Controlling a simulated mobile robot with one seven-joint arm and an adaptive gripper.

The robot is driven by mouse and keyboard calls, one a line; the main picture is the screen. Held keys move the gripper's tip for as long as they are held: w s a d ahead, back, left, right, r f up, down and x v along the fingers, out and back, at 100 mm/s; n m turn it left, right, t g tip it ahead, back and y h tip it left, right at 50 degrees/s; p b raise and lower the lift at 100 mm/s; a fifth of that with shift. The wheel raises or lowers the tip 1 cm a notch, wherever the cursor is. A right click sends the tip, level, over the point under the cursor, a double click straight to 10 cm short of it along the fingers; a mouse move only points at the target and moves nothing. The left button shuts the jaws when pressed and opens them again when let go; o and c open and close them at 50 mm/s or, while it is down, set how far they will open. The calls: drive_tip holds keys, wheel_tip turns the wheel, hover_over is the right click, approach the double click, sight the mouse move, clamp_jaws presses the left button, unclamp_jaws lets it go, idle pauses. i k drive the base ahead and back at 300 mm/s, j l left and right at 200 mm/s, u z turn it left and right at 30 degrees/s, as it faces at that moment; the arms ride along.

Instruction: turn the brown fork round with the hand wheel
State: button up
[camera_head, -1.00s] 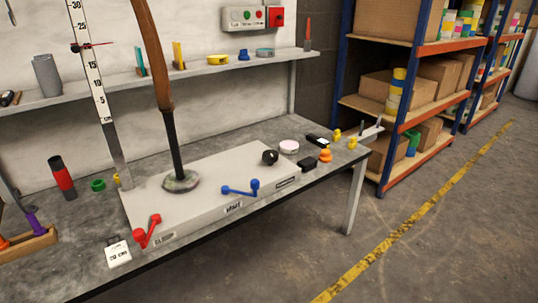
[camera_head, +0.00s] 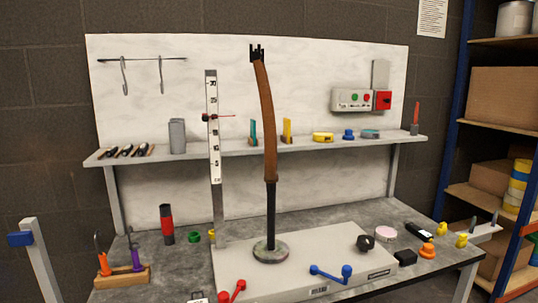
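The brown fork (camera_head: 268,120) stands upright on a black post (camera_head: 270,215) at the middle of the bench. It is long and slightly bowed, with a black pronged piece at its top (camera_head: 257,53). A round, speckled grey disc (camera_head: 270,252) sits around the foot of the post, on a pale flat box (camera_head: 225,268). This disc may be the hand wheel; I cannot tell for sure. A black knob (camera_head: 365,243) stands on the box to its right. Red (camera_head: 232,291) and blue (camera_head: 331,273) crank handles are at the box's front. My gripper is not in view.
A white ruler post (camera_head: 213,130) with a red pointer stands left of the fork. A shelf (camera_head: 200,148) with small items runs behind. A wooden tool block (camera_head: 123,277) is at left, several small objects at right. A blue-topped post (camera_head: 30,245) stands at far left.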

sight(367, 242)
drive_tip(key=i+l, duration=0.15)
drive_tip(key=l, duration=0.3)
drive_tip(key=i+l+z, duration=0.15)
drive_tip(key=l, duration=0.35)
drive_tip(key=i+l, duration=0.2)
drive_tip(key=l, duration=0.25)
drive_tip(key=i+l+z, duration=0.15)
drive_tip(key=l, duration=0.3)
drive_tip(key=i+l, duration=0.25)
drive_tip(key=l, duration=0.15)
drive_tip(key=i+l+z, duration=0.15)
drive_tip(key=l, duration=0.3)
